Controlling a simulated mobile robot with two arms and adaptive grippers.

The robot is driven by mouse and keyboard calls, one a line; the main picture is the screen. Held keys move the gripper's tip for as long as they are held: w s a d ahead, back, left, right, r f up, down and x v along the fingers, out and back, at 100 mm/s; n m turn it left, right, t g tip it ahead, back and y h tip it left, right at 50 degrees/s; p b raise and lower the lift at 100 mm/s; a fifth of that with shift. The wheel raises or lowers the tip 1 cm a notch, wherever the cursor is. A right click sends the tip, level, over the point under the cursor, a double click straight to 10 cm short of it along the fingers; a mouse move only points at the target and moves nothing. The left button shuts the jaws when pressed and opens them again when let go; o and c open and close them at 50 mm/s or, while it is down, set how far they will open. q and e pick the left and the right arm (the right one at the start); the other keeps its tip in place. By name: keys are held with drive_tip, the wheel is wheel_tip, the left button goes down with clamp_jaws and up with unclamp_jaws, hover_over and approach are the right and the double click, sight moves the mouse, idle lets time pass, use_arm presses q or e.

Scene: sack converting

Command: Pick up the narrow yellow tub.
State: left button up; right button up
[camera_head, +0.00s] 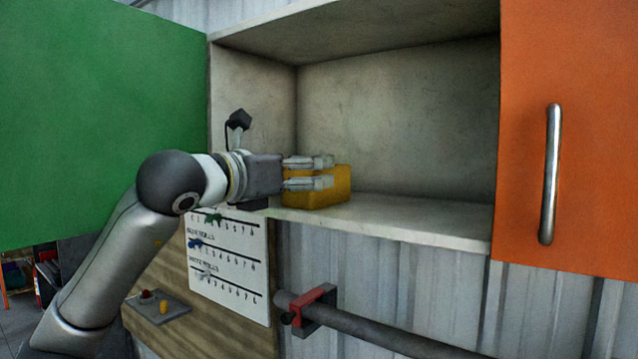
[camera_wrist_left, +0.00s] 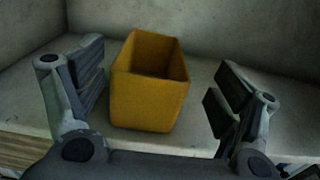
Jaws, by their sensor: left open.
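The narrow yellow tub (camera_head: 331,188) stands upright on the shelf of the open wall cabinet, near its left side. In the left wrist view the tub (camera_wrist_left: 147,103) is open-topped, looks empty, and sits between the two fingers with a gap on each side. My left gripper (camera_head: 322,172) reaches in from the left, its fingers in front of and partly hiding the tub. It also shows in the left wrist view (camera_wrist_left: 157,105), open with nothing held. My right gripper is not in view.
The cabinet shelf (camera_head: 420,215) is bare right of the tub. A green door (camera_head: 90,110) stands at left and an orange door (camera_head: 590,130) with a metal handle at right. Below are a scale board (camera_head: 228,262) and a dark pipe (camera_head: 370,330) with a red clamp.

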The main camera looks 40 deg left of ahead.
use_arm(q)
drive_tip(key=w+p, duration=0.1)
drive_tip(key=w+a+p, duration=0.1)
drive_tip(key=w, duration=0.1)
drive_tip(key=shift+w+r, duration=0.1)
drive_tip(key=shift+w, duration=0.15)
drive_tip(key=shift+w+a, duration=0.1)
drive_tip(key=shift+w, duration=0.3)
drive_tip(key=shift+w+f, duration=0.2)
drive_tip(key=shift+w, duration=0.25)
drive_tip(key=shift+s, duration=0.1)
drive_tip(key=c, duration=1)
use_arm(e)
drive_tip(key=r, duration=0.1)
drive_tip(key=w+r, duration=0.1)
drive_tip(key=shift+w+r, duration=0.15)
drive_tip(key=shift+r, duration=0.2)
use_arm(q)
drive_tip(key=shift+c, duration=0.2)
